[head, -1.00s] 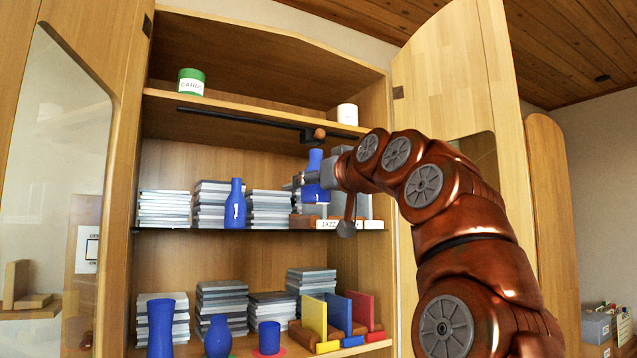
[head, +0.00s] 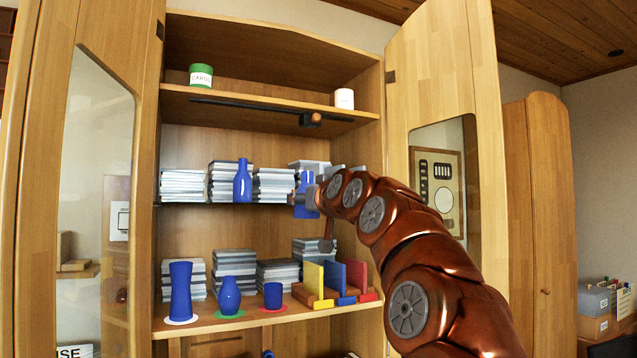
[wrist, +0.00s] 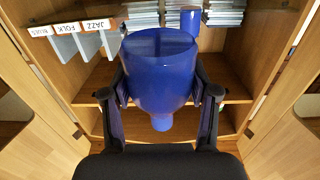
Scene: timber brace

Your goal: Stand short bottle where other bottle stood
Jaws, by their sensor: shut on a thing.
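My gripper (head: 308,198) is shut on a blue bottle (head: 305,205), held in front of the middle shelf's edge, at the right. In the wrist view the held blue bottle (wrist: 160,75) sits between both fingers, its wide end toward the top of the picture and its neck toward the bottom. Another blue bottle (head: 242,184) stands upright on the middle shelf between stacks of flat cases. It also shows in the wrist view (wrist: 184,20), apart from the held one.
The lower shelf has a blue vase (head: 181,290) on a white disc, a round blue vase (head: 229,296) on a green disc, a blue cup (head: 273,294) on a red disc, and coloured bookends (head: 335,282). Labelled dividers (wrist: 75,40) stand on the middle shelf. Open cabinet doors flank both sides.

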